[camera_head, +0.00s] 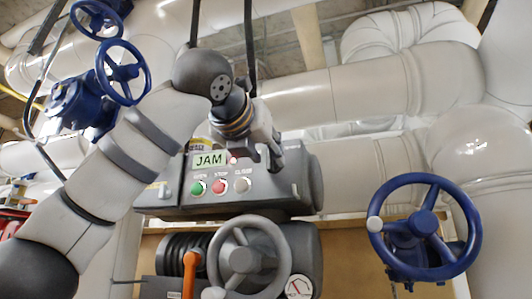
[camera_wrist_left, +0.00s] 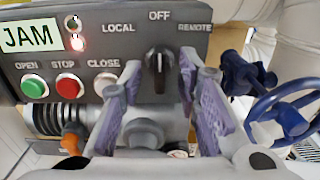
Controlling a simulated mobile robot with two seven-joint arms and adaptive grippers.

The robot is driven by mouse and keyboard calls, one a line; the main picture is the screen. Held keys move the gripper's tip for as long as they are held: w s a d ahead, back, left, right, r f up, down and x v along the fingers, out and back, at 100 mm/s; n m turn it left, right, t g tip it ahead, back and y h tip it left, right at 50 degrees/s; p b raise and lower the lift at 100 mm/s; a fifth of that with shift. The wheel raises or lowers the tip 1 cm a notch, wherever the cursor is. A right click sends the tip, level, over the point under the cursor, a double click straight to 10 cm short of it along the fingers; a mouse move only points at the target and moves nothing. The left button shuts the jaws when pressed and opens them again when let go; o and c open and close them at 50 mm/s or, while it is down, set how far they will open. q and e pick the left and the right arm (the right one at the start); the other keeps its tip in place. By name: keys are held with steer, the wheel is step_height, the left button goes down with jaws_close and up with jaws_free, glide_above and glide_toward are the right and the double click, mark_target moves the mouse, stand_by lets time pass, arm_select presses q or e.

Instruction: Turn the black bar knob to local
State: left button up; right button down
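The black bar knob (camera_wrist_left: 159,70) is on the face of the grey control box (camera_head: 291,185). Its white mark points up at OFF, with LOCAL to its left and REMOTE to its right. My left gripper (camera_wrist_left: 160,64) is open, its purple-padded fingers spread on either side of the knob in the left wrist view. I see clear gaps between knob and fingers; whether the tips reach the panel face I cannot tell. In the head view my left gripper (camera_head: 274,158) is in front of the box's right part and hides the knob. My right gripper is not in view.
Left of the knob are a JAM display (camera_wrist_left: 31,37), a lit red lamp (camera_wrist_left: 77,43), and green (camera_wrist_left: 34,86), red (camera_wrist_left: 68,86) and grey (camera_wrist_left: 105,83) buttons. A grey handwheel (camera_head: 243,257) sits below; a blue handwheel (camera_head: 424,228) stands at right.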

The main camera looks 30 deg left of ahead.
arm_select(q)
steer(key=shift+w+a, duration=0.1)
steer(key=shift+w, duration=0.2)
jaws_close()
steer(key=shift+n, duration=0.3)
steer(key=n, duration=0.5)
steer(key=shift+a+n, duration=0.15)
steer(key=shift+n, duration=0.25)
steer(key=n, duration=0.5)
steer(key=shift+s, duration=0.1)
steer(key=shift+n, duration=0.3)
jaws_free()
